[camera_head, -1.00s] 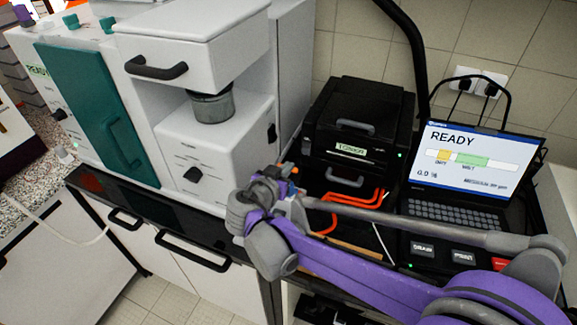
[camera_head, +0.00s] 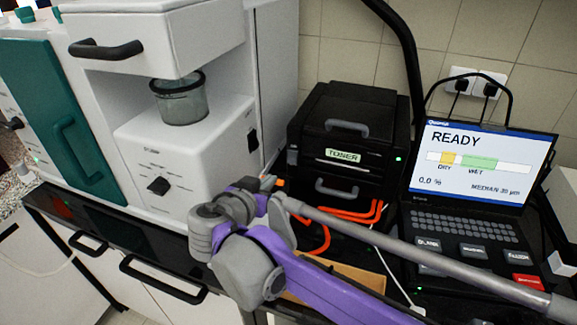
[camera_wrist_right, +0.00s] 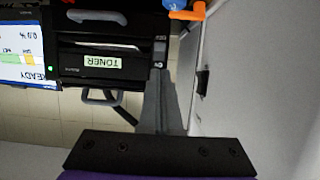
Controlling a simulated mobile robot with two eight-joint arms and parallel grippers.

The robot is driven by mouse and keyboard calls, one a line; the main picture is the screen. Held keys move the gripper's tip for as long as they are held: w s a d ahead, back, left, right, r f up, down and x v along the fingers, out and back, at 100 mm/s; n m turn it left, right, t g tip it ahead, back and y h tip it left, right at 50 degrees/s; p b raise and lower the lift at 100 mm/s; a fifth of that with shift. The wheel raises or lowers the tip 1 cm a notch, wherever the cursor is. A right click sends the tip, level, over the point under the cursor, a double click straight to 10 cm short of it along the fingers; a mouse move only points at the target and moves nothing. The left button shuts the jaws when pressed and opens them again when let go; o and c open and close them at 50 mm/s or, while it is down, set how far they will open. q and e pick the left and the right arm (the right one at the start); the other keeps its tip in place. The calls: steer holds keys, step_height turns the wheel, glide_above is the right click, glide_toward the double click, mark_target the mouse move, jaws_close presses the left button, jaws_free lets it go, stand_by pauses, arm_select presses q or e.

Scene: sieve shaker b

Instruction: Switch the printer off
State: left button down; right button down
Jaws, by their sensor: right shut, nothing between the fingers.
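The printer (camera_head: 345,140) is a black box with a green "TONER" label and two grey handles on its front. A small green light shows at its right edge. In the right wrist view the printer (camera_wrist_right: 110,45) appears upside down at the top left, with its green light lit. My right gripper (camera_head: 272,182) is shut and empty, in front of the printer's lower left corner, beside the gap to the white machine. My left gripper is out of view.
The white machine (camera_head: 190,140) stands close on the left, with a black rocker switch (camera_head: 253,140) on its side. A laptop (camera_head: 475,170) reading "READY" stands on the right. Orange tubing (camera_head: 350,215) lies before the printer. A black cable rises behind.

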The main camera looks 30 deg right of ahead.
mark_target(292, 160)
steer(key=b+x, duration=0.1)
steer(key=x, duration=1.2)
steer(key=shift+w+d+f, duration=0.1)
steer(key=shift+w+d, duration=0.15)
steer(key=shift+w, duration=0.1)
steer(key=shift+w+d, duration=0.1)
steer(key=shift+w+d+f, duration=0.1)
steer(key=shift+d+f, duration=0.05)
